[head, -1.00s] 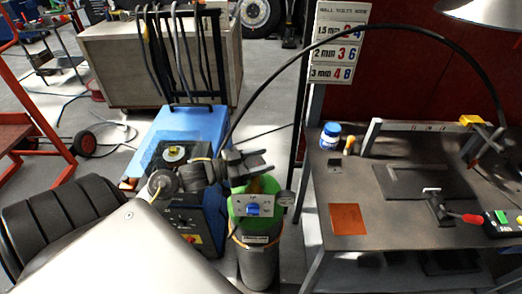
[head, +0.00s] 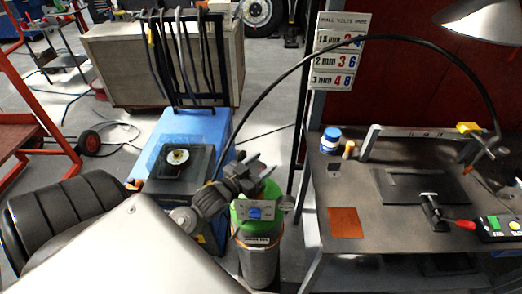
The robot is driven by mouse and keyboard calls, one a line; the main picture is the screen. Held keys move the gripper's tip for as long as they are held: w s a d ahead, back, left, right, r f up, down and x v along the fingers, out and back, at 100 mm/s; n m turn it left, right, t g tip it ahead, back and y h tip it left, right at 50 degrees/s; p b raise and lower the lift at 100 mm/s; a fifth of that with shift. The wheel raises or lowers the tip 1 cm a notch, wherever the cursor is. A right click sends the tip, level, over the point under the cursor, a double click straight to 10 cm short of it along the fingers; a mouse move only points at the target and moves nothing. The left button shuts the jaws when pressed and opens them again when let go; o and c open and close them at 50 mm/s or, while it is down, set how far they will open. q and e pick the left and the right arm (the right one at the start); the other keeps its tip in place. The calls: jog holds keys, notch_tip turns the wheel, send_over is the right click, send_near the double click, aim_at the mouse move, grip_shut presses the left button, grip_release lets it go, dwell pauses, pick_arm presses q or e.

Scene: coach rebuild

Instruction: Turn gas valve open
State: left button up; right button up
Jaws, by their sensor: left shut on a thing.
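The gas cylinder (head: 257,262) stands upright at the middle bottom, grey below with a green shoulder (head: 271,190). A grey panel with a blue knob (head: 254,213) and a small round gauge (head: 288,203) sit at its front. My left gripper (head: 260,172) reaches in from the left over the cylinder's top. Its fingers are shut on the gas valve there, which the gripper mostly hides. How far the valve is turned cannot be seen. My right gripper is not in view.
A blue welding machine (head: 205,130) stands behind and left of the cylinder. A black hose (head: 330,44) arches from near the gripper to the workbench (head: 345,190) at the right. Tyres (head: 62,215) lie at the lower left. Open floor (head: 270,120) shows behind the cylinder.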

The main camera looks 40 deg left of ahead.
pick_arm(q)
jog(key=o, duration=1)
jog(key=shift+s, duration=0.1)
jog(key=shift+s, duration=0.3)
jog(key=shift+s+a+b, duration=0.15)
jog(key=shift+s+b, duration=0.4)
jog(key=shift+s, duration=1.1)
jog(key=shift+s+a+b, duration=0.2)
jog(key=shift+s+b, duration=0.3)
jog(key=shift+s, duration=1.2)
jog(key=shift+s+a+b, duration=0.15)
jog(key=shift+s+b, duration=0.4)
jog(key=shift+s, duration=1.1)
